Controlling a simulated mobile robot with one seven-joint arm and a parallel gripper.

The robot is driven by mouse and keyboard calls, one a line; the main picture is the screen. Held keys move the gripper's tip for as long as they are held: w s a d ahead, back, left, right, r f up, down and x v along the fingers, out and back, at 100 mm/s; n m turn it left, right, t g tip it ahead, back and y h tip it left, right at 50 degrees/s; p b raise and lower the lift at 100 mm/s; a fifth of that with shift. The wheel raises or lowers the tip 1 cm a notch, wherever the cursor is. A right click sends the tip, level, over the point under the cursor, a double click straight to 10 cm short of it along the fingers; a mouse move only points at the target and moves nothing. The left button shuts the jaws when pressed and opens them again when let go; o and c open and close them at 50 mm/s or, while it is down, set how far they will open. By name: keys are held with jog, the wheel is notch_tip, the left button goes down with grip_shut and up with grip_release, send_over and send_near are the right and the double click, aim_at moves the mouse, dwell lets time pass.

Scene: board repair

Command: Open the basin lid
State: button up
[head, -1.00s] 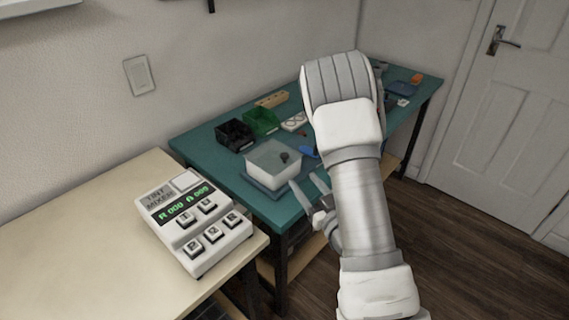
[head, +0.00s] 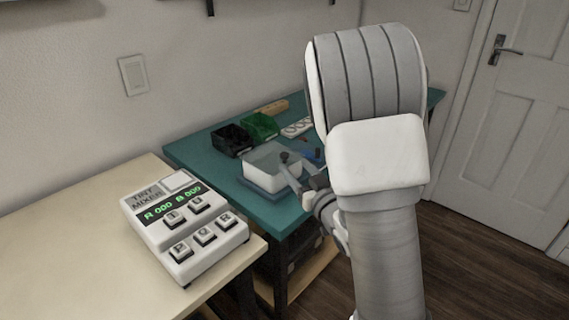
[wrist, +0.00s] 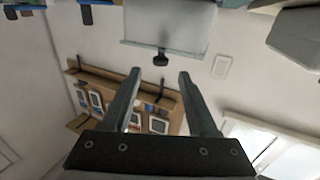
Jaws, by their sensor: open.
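The white basin (head: 274,175) stands on a blue mat on the teal bench, with its grey translucent lid (head: 264,158) on top. A dark knob (head: 286,157) sits on the lid. My gripper (head: 303,174) is at the basin's right side, close to the knob. In the wrist view, my gripper (wrist: 160,73) is open and empty, and the knob (wrist: 160,59) shows between and just beyond the fingertips. The basin or lid (wrist: 168,25) shows behind the knob. I cannot tell whether a finger touches the knob.
A black bin (head: 232,140) and a green bin (head: 260,126) stand behind the basin. A white holder (head: 297,128) and small blue items lie near them. The tint mixer (head: 185,225) stands on the pale table at left. My arm hides the bench's right part.

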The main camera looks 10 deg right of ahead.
aim_at(286, 157)
jog(key=x, duration=0.7)
jog(key=shift+w+b, duration=0.1)
jog(key=shift+b, duration=0.25)
grip_shut()
dwell(1.0)
